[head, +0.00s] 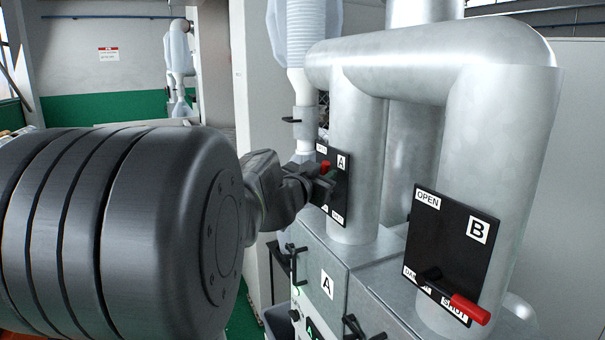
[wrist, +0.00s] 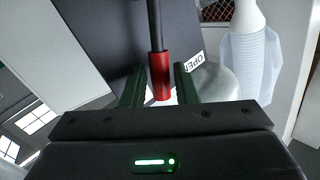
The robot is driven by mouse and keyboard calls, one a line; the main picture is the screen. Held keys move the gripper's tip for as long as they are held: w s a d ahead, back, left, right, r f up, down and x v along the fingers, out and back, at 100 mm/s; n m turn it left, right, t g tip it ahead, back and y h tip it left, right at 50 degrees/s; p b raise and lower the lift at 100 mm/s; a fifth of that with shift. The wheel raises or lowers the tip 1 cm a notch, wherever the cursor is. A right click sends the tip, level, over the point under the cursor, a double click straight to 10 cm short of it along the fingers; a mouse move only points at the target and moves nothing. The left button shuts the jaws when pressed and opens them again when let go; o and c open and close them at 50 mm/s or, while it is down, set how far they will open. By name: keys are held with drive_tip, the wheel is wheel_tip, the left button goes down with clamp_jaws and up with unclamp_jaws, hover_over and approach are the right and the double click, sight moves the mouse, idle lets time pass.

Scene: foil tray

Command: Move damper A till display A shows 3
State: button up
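Damper A is a black plate (head: 338,197) marked A on a grey duct, with a red-ended lever (head: 325,167). In the wrist view the lever's red grip (wrist: 160,76) hangs from a dark rod, beside an OPEN label. My gripper (head: 318,184) is at this plate. In the wrist view its two dark green fingers (wrist: 158,84) stand on either side of the red grip, with narrow gaps showing, so it looks open around the grip. Display A is not readable; only a small green-lit part (head: 310,335) below the cabinet marked A (head: 327,284) shows at the bottom edge.
Damper B's black plate (head: 448,238) stands to the right, its red-ended lever (head: 470,309) near the SHUT label. Black cabinet handles (head: 296,262) stick out below my gripper. A white hose (head: 303,40) hangs behind damper A. My arm fills the left foreground.

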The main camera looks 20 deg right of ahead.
clamp_jaws()
